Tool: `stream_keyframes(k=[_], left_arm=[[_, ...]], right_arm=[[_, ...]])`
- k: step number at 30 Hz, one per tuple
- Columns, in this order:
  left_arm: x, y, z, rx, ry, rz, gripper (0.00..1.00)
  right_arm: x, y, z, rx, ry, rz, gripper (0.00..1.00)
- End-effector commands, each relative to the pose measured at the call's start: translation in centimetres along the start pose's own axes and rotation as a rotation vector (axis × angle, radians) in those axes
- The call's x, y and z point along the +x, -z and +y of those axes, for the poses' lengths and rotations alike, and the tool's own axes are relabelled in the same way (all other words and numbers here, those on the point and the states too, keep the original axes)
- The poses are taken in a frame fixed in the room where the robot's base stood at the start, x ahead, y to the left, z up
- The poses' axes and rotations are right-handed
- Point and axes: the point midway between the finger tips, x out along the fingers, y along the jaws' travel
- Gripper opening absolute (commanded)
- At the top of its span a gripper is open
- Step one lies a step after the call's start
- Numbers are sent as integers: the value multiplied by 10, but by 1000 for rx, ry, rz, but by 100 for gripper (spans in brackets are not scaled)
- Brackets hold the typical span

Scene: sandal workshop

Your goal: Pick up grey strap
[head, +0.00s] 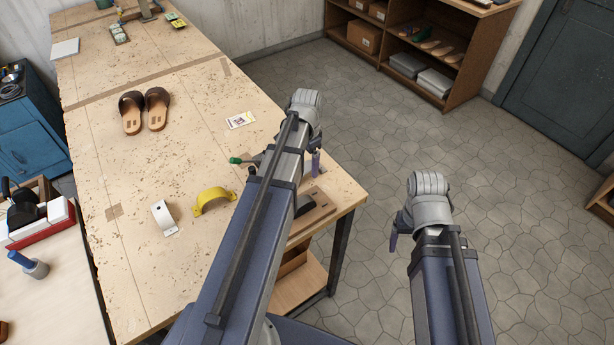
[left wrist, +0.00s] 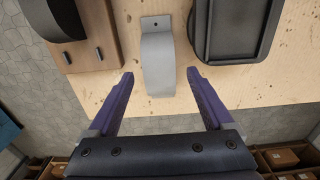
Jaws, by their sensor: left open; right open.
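The grey strap (left wrist: 157,62) is a curved band with a holed tab at its far end, seen in the left wrist view. It lies on the tabletop, between and just beyond the open, empty fingers of my left gripper (left wrist: 157,84). I cannot tell whether they touch it. In the head view my left gripper (head: 314,164) is over the right edge of the workbench, mostly behind my arm, and I cannot make out that strap there. My right gripper (head: 396,234) is open and empty over the floor, right of the bench.
A wooden sole (left wrist: 88,42) with a black strap lies left of the grey strap; a black tray (left wrist: 233,30) lies right of it. A white strap (head: 164,217), yellow strap (head: 213,199) and green-handled tool (head: 236,160) lie on the bench (head: 150,180). Sandals (head: 144,110) stand farther back.

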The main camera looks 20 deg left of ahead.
Motion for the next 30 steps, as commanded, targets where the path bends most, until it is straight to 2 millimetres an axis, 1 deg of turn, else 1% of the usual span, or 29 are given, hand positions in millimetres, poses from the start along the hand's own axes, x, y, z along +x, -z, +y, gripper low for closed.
stream_keyframes(k=[1, 3, 6, 12, 14, 30], left_arm=[[13, 0, 0, 0, 0, 0, 85], [19, 0, 0, 0, 0, 0, 85], [21, 0, 0, 0, 0, 0, 85], [19, 0, 0, 0, 0, 0, 85], [19, 0, 0, 0, 0, 0, 79], [19, 0, 0, 0, 0, 0, 19]], right_arm=[[13, 1, -1, 0, 0, 0, 79], [19, 1, -2, 1, 0, 0, 79], [21, 1, -2, 1, 0, 0, 79], [19, 1, -2, 1, 0, 0, 79], [19, 1, -2, 1, 0, 0, 79], [19, 1, -2, 1, 0, 0, 79]])
